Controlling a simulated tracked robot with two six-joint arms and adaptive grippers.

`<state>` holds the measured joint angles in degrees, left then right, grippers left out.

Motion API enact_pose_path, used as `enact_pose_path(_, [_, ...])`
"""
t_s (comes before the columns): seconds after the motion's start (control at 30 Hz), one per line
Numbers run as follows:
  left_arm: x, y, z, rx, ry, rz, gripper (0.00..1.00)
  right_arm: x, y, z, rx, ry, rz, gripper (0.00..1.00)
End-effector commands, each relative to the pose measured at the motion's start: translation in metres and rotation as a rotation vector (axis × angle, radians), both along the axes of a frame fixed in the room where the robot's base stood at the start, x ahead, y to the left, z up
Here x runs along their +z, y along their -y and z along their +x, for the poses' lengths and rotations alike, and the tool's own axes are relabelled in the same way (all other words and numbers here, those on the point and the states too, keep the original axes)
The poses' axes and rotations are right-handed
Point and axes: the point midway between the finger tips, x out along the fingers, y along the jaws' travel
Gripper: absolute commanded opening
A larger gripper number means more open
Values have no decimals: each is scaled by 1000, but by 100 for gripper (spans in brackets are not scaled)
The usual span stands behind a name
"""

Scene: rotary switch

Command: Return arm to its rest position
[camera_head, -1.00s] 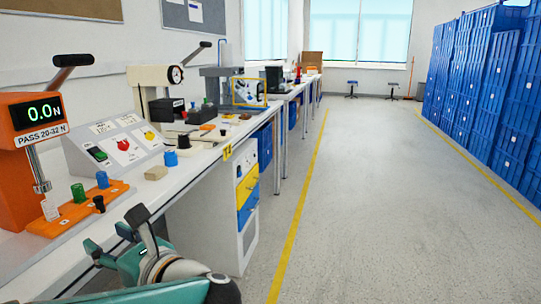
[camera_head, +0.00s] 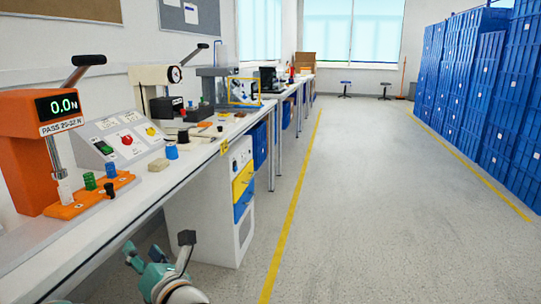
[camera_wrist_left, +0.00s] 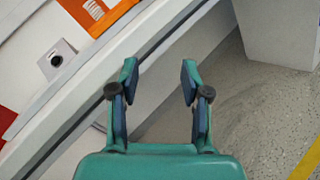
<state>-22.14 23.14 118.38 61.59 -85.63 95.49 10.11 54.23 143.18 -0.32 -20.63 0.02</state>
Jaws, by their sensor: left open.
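My left gripper (camera_head: 158,245) is at the bottom of the head view, beside the bench's front edge and over the floor. It is open, and nothing is between its fingers. In the left wrist view, its two fingers (camera_wrist_left: 159,85) stand apart, with the bench edge and floor behind them. A grey sloped control box (camera_head: 127,137) with a red knob and a yellow knob stands on the bench, apart from the gripper. My right gripper is not in view.
The white bench (camera_head: 128,197) runs along the left. An orange press (camera_head: 30,150) and an orange block (camera_head: 85,200) with small knobs stand on it. A drawer cabinet (camera_head: 213,210) is under the bench. Blue crates (camera_head: 465,90) are stacked at right. The grey floor (camera_head: 370,200) between is clear.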

Motion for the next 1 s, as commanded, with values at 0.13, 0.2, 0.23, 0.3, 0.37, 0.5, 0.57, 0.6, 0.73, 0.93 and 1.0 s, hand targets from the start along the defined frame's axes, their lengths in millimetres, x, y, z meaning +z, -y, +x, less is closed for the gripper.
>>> enact_pose_path(0.13, [-57, 12, 23, -154, -253, 187, 47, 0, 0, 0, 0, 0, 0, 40])
enact_pose_path(0.2, [-93, 20, 31, -254, -397, 294, 47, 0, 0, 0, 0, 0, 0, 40])
enact_pose_path(0.23, [-111, 24, 33, -303, -465, 344, 47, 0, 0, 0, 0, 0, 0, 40])
enact_pose_path(0.3, [-160, 35, 34, -442, -638, 480, 47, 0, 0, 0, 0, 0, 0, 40])
enact_pose_path(0.37, [-205, 45, 27, -580, -787, 600, 47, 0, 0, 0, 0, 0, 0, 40])
enact_pose_path(0.5, [-303, 68, -11, -939, -1070, 864, 47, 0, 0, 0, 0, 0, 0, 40])
enact_pose_path(0.57, [-340, 77, -37, -1110, -1159, 968, 47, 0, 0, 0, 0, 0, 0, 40])
enact_pose_path(0.6, [-361, 83, -55, -1221, -1203, 1032, 47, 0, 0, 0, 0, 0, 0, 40])
enact_pose_path(0.73, [-413, 100, -116, -1563, -1269, 1207, 47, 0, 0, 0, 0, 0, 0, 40])
enact_pose_path(0.93, [-453, 118, -199, -1990, -1215, 1387, 47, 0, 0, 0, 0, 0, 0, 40])
enact_pose_path(1.0, [-461, 123, -227, -2127, -1164, 1435, 47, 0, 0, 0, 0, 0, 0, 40])
